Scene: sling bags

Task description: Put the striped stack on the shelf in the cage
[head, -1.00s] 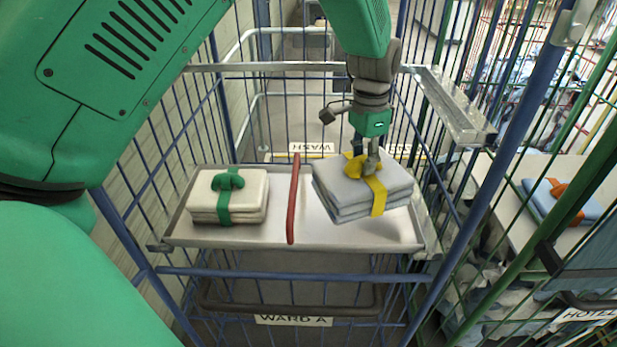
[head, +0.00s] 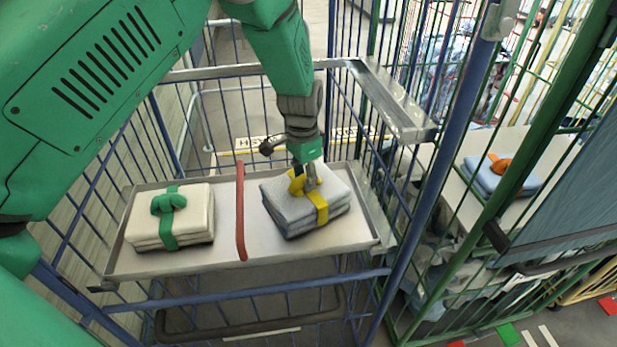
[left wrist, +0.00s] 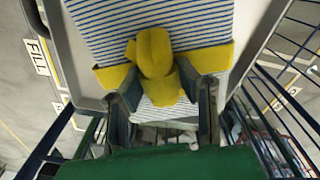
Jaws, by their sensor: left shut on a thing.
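The striped stack (head: 312,205) is a folded grey-white pile with a yellow band and yellow knot. In the head view it is over the right part of the shelf (head: 255,252) in the blue cage, right of a red divider (head: 240,215). Its blue stripes show clearly in the left wrist view (left wrist: 90,30). My left gripper (head: 308,180) is shut on the yellow knot (left wrist: 157,65) from above. I cannot tell whether the stack touches the shelf or hangs just above it. My right gripper is not in view.
A cream stack with a green band (head: 170,215) lies on the shelf left of the divider. A green cage on the right holds a blue stack with an orange knot (head: 497,175). The blue cage's bars and metal top rail (head: 395,95) surround the shelf.

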